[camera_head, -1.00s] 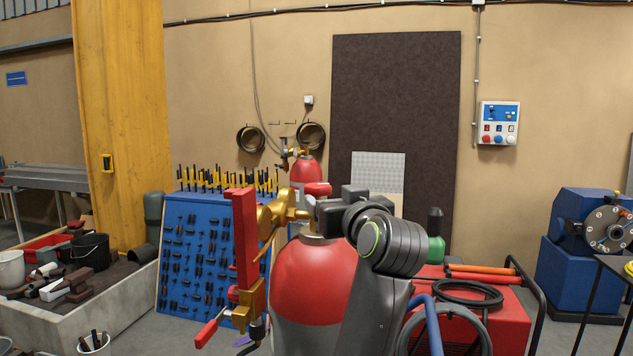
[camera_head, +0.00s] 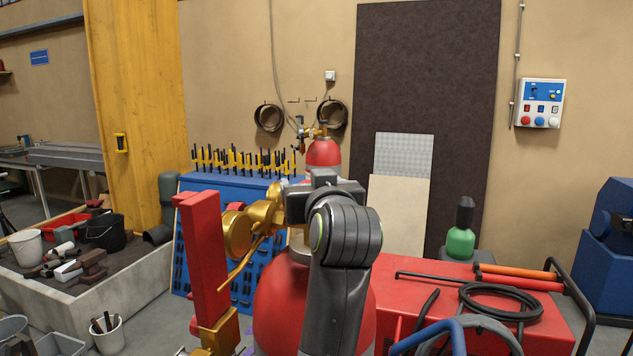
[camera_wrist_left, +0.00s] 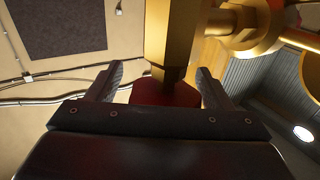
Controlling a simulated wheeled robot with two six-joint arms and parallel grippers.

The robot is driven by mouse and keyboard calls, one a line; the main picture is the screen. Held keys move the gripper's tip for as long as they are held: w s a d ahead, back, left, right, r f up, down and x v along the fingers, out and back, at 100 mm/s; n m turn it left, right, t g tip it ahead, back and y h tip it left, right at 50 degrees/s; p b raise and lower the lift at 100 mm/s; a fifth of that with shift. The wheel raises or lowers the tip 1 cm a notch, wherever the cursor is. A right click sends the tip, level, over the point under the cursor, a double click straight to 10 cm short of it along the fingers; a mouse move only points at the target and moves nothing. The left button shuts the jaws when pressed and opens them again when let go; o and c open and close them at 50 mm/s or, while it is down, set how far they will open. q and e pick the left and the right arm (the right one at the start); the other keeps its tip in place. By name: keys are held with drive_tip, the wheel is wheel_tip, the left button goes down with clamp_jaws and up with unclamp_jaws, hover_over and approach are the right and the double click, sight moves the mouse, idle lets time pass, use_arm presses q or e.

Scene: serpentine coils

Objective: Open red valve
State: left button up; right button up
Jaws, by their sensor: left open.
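The red valve knob (camera_wrist_left: 165,92) shows in the left wrist view at the end of a brass stem (camera_wrist_left: 172,40). It lies between the two fingers of my left gripper (camera_wrist_left: 168,84), which is open around it. I cannot tell whether the fingers touch it. In the head view my left gripper (camera_head: 318,190) is at the top of the large red cylinder (camera_head: 282,305), beside its brass fitting and gauge (camera_head: 238,234). My gripper and arm hide the red knob there. My right gripper is not in view.
A red block on a brass holder (camera_head: 203,255) stands left of the cylinder. A blue tool board (camera_head: 262,290) is behind. A red welding box (camera_head: 480,325) with hoses (camera_head: 500,300) stands at the right. A smaller red cylinder (camera_head: 323,152) stands farther back.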

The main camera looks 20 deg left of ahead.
use_arm(q)
drive_tip(key=shift+s+r, duration=0.2)
drive_tip(key=shift+s, duration=0.25)
drive_tip(key=shift+c, duration=0.3)
drive_tip(key=shift+w, duration=0.1)
drive_tip(key=c, duration=0.9)
drive_tip(key=shift+n+y, duration=0.3)
drive_tip(key=shift+y, duration=0.1)
drive_tip(key=n+g+y, duration=0.1)
drive_tip(key=g+y, duration=0.1)
drive_tip(key=n+g+y, duration=0.4)
drive_tip(key=shift+s+a+g, duration=0.25)
drive_tip(key=shift+a+g, duration=0.05)
drive_tip(key=n+g+y, duration=0.1)
drive_tip(key=n+g, duration=0.1)
drive_tip(key=g, duration=0.1)
drive_tip(key=n+g+y, duration=0.1)
drive_tip(key=n+g, duration=0.1)
drive_tip(key=s+n+g, duration=0.1)
drive_tip(key=n+g, duration=0.1)
drive_tip(key=g, duration=0.1)
drive_tip(key=shift+a+g+y, duration=0.15)
drive_tip(key=shift+g+y, duration=0.15)
drive_tip(key=shift+y, duration=0.1)
drive_tip(key=shift+f+n, duration=0.1)
drive_tip(key=shift+n, duration=0.2)
drive_tip(key=o, duration=1)
drive_tip(key=shift+c, duration=0.2)
